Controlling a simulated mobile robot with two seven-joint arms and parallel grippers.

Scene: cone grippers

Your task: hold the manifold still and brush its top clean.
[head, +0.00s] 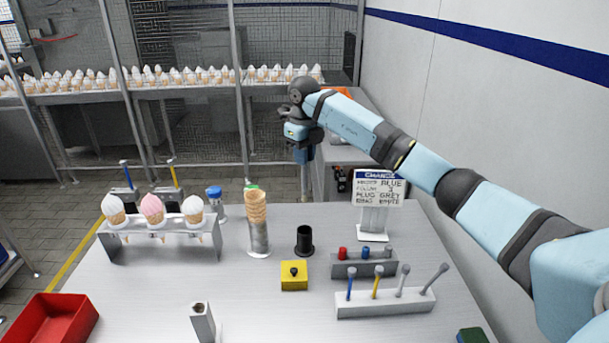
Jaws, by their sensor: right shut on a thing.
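My right gripper (300,143) is beyond the far edge of the table, high and pointing down. My left gripper is not in view. A grey block (350,270) with red, blue and grey plugs on top stands right of the table's middle. A pale rack (385,306) in front of it holds several upright pegs or handles in blue, yellow and grey. I cannot tell for sure which thing is the manifold, and I see no clear brush.
The steel table (250,300) also carries a cone rack (213,245), a stack of wafer cones (256,208), a black cup (304,240), a yellow block (294,275), a sign (378,188), a red bin (52,320) and a grey post (203,324). A wall stands right.

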